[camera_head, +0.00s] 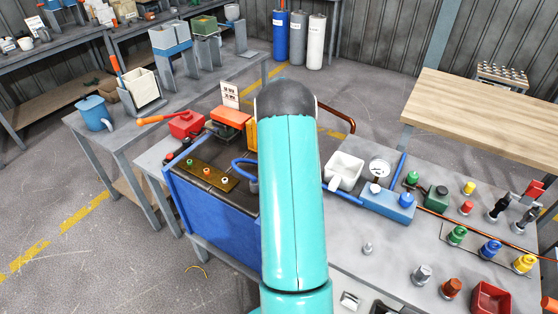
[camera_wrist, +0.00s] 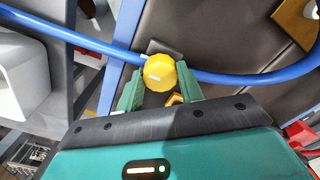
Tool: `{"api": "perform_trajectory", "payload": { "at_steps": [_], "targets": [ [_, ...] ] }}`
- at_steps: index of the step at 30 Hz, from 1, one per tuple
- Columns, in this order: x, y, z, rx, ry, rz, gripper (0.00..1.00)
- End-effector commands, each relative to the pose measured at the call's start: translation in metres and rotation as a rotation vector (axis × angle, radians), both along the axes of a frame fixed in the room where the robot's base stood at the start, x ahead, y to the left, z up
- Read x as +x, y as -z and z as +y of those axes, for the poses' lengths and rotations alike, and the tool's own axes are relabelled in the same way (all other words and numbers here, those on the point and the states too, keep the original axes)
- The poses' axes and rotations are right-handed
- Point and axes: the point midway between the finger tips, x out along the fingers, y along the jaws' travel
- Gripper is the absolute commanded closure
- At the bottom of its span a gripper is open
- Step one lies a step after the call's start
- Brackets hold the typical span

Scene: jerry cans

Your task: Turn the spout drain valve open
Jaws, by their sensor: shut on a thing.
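In the wrist view, a yellow round knob (camera_wrist: 160,72) with a small pale mark sits between the two green fingers of my gripper (camera_wrist: 160,88). It appears to be the drain valve's handle. The fingers are shut on its sides. A blue tube (camera_wrist: 85,40) runs to the knob from the left and carries on to the right. A small orange-yellow piece (camera_wrist: 174,99) shows just below the knob between the fingers. In the head view, my teal arm hides the gripper and the knob.
A blue-walled bench unit (camera_head: 215,225) stands left of my arm, with a red can (camera_head: 187,124) behind it. A white container (camera_head: 344,170), a blue box (camera_head: 388,204) and several coloured knobs crowd the grey table to the right.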

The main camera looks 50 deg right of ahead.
Motion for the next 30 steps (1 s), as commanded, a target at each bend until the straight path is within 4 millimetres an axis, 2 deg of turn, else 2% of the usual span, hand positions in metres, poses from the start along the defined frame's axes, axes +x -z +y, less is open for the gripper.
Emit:
{"api": "perform_trajectory", "payload": {
  "at_steps": [15, 16, 18, 19, 30],
  "targets": [
    [0.0004, -0.0002, -0.0003, -0.001, 0.021, -0.001, 0.86],
    [0.0004, -0.0002, -0.0003, -0.001, 0.021, -0.001, 0.57],
    [0.0004, -0.0002, -0.0002, -0.001, 0.021, -0.001, 0.43],
    [0.0004, -0.0001, -0.0002, -0.001, 0.02, -0.001, 0.41],
    [0.0003, -0.006, -0.0003, -0.001, 0.019, -0.001, 0.41]
  ]
}}
